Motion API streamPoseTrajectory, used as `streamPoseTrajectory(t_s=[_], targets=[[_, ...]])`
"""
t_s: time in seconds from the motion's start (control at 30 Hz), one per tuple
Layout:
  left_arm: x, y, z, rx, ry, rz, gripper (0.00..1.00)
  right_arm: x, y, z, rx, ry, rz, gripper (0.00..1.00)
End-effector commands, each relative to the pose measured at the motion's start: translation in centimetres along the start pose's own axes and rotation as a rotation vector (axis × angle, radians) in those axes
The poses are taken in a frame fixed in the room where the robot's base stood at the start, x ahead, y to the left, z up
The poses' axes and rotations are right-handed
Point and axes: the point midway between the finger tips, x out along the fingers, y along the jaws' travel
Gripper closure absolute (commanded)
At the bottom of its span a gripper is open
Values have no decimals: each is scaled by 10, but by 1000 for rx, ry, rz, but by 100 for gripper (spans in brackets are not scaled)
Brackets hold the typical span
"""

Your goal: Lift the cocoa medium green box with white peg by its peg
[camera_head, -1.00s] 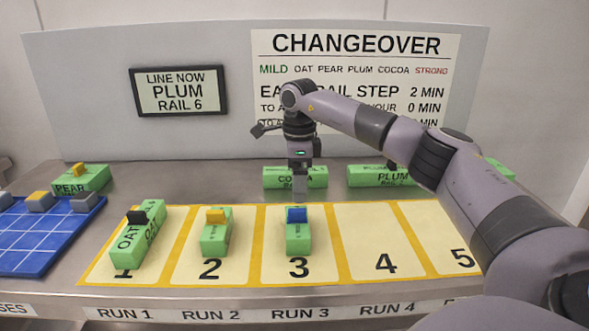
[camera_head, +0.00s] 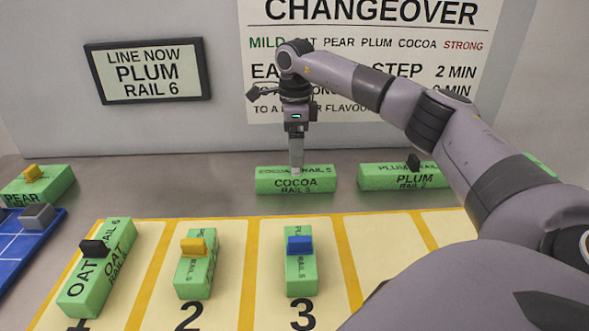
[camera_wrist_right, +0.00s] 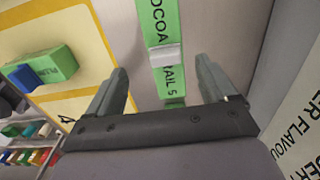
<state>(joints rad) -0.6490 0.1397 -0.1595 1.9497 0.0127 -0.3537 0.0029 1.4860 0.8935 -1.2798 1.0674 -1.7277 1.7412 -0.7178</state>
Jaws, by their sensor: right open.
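The cocoa box (camera_head: 275,186), medium green with "COCOA RAIL 5" lettering, lies on the grey metal counter behind the numbered lanes. Its white peg (camera_head: 296,171) stands on its top, partly covered by my right gripper (camera_head: 296,164). In the right wrist view the green box (camera_wrist_right: 160,17) runs up the picture, and the white peg (camera_wrist_right: 165,55) shows ahead of and between the two open fingers (camera_wrist_right: 160,72). The fingers are apart from the peg on both sides, and nothing is held. My left gripper is not in view.
A plum box (camera_head: 390,178) with a black peg lies to the right, a pear box (camera_head: 40,187) to the far left. Oat (camera_head: 95,275), yellow-peg (camera_head: 195,277) and blue-peg (camera_head: 301,275) boxes stand in front. The counter beside the cocoa box is clear.

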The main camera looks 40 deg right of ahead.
Motion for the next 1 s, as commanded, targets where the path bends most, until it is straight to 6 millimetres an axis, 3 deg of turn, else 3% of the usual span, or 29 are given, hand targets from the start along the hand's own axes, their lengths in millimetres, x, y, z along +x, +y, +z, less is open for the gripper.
streamPoseTrajectory(t_s=[0.17, 0.7, 0.97, 1.0], targets=[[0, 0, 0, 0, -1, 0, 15, 4, 0, 0, 0, 1, 1, 15], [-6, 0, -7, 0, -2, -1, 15, 69, -2, -2, 0, 0, 1, 15], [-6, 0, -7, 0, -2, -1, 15, 72, -2, -2, 0, 0, 0, 15], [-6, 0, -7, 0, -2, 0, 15, 72, -2, -2, 0, 0, 0, 25]])
